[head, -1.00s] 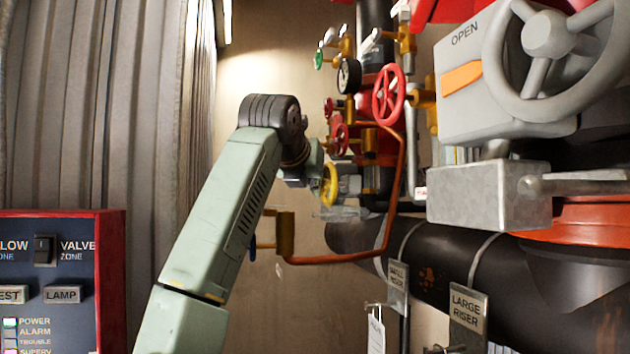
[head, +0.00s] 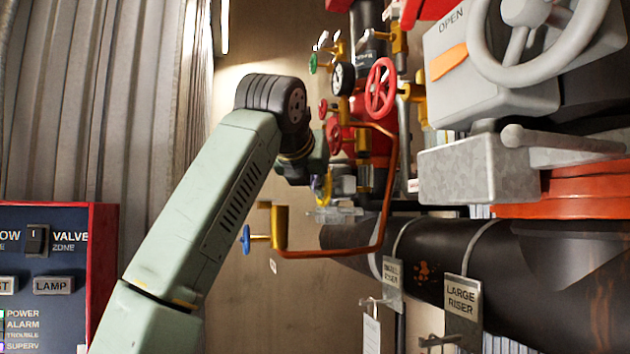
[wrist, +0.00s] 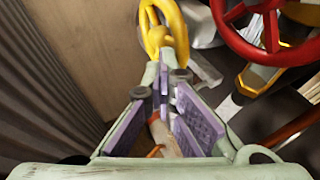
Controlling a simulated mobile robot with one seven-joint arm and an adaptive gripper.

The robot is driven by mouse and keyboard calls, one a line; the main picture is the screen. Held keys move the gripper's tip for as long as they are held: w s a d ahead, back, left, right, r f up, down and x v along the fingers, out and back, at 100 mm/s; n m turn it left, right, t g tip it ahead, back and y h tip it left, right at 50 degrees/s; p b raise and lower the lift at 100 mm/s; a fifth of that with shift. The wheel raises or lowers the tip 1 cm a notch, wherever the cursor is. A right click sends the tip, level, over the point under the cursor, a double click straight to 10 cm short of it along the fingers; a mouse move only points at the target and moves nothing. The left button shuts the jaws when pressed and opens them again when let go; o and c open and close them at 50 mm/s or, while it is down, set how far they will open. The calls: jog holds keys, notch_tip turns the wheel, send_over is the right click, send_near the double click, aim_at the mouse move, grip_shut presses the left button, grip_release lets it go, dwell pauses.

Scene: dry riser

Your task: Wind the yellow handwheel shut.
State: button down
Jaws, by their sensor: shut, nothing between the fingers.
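The yellow handwheel (head: 321,186) shows in the head view just right of my wrist, partly hidden by my arm. In the wrist view the yellow handwheel (wrist: 166,30) is at the top centre, just beyond my fingertips. My gripper (wrist: 164,80) is shut with purple-padded fingers and holds nothing. Its tips point toward the wheel's lower rim. I cannot tell whether they touch it.
A red handwheel (wrist: 268,30) is close on the right in the wrist view. Several small valves and a gauge (head: 343,78) crowd the riser. A blue-handled valve (head: 246,239) sits below my wrist. A grey handwheel (head: 535,35) stands at right; corrugated sheeting (head: 100,110) is at left.

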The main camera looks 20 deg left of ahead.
jog(key=shift+w+f, duration=0.3)
jog(key=shift+f, duration=0.1)
jog(key=s+a, duration=0.2)
jog(key=a, duration=0.1)
jog(key=shift+a, duration=0.25)
